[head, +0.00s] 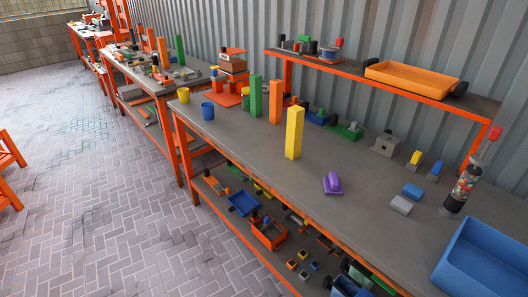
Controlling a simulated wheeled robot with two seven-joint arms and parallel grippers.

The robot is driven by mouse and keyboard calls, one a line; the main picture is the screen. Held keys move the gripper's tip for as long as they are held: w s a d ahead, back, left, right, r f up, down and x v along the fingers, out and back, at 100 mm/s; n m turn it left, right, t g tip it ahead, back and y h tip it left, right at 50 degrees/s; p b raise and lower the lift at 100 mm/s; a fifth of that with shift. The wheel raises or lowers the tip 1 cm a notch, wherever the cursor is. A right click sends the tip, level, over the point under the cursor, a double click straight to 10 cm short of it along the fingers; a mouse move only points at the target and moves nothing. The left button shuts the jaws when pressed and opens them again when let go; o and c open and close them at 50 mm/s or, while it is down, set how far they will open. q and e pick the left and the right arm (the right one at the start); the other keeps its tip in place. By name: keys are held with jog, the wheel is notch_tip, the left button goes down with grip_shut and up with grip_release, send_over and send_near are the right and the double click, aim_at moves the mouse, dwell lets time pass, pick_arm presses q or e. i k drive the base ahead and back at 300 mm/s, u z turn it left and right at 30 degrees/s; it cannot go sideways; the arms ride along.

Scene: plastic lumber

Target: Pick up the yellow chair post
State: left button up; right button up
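The yellow chair post (294,133) stands upright on the grey top of the near workbench (264,150), close to its front edge. An orange post (276,101) and a green post (255,96) stand upright behind it to the left, apart from it. A purple object (333,183) lies on the bench to its right. Neither of my grippers shows in the head view.
An orange tray (410,79) rests on a raised shelf. Small blocks and cups stand around. The brick floor in front is clear; an orange frame (10,165) is at far left.

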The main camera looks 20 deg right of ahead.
aim_at(295, 118)
jog(key=u, duration=0.05)
jog(key=k, duration=0.45)
jog(key=u, duration=0.6)
jog(key=i, duration=1.35)
jog(key=z, duration=1.45)
jog(key=i, duration=0.5)
jog(key=z, duration=0.55)
